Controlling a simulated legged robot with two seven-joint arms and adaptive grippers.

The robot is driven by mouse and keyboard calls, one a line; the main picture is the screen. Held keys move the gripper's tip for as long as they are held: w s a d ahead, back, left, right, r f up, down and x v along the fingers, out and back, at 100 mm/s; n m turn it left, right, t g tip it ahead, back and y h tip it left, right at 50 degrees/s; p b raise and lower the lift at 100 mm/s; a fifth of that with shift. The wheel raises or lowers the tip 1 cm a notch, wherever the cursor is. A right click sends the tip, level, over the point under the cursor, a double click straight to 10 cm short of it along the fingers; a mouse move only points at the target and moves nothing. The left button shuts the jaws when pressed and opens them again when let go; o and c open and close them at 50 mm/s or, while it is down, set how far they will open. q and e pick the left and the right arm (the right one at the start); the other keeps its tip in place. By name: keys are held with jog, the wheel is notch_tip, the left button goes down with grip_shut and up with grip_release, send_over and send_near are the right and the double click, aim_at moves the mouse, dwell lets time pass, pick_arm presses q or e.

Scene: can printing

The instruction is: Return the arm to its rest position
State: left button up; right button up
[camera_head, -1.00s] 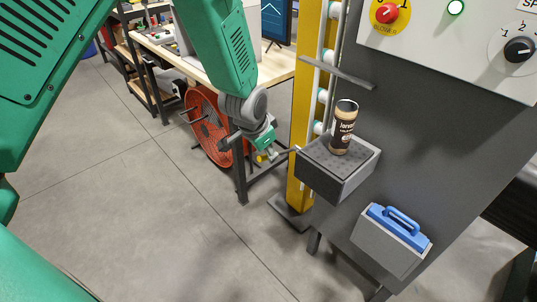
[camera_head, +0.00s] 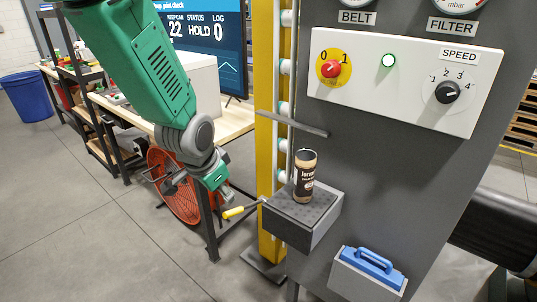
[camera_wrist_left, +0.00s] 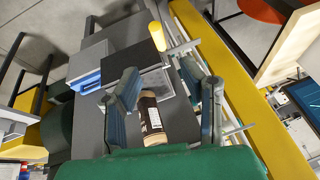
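My left arm comes in from the upper left in the head view. Its gripper (camera_head: 224,190) is left of the small shelf box (camera_head: 288,235), apart from it. In the left wrist view the two fingers of the left gripper (camera_wrist_left: 168,82) are spread, with nothing held between them. A dark can with a tan top and lettering (camera_head: 305,176) stands upright on the box; it also shows beyond the fingers in the wrist view (camera_wrist_left: 151,118). My right gripper is not in view.
A yellow handle (camera_head: 233,213) sticks out left of the box, near the gripper. A grey holder with a blue-handled block (camera_head: 366,266) hangs lower right. A control panel (camera_head: 400,80), yellow post (camera_head: 266,100), red fan (camera_head: 172,186) and workbench (camera_head: 234,122) surround the arm.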

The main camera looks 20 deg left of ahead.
pick_arm(q)
jog(key=shift+f, duration=0.1)
jog(key=s+f+n+g+b, duration=0.1)
jog(key=s+f+b, duration=0.5)
jog(key=f, duration=0.8)
jog(key=s+f+n+g+b, duration=0.1)
jog(key=s+f+b, duration=0.3)
jog(key=s+f, duration=0.65)
jog(key=s+f+n+g+b, duration=0.2)
jog(key=s+f+b, duration=0.5)
jog(key=s+f, duration=0.6)
notch_tip(320, 180, down, 4)
jog(key=shift+s+a+r+n, duration=0.15)
jog(key=shift+a+r+n, duration=0.05)
jog(key=shift+a+n, duration=0.15)
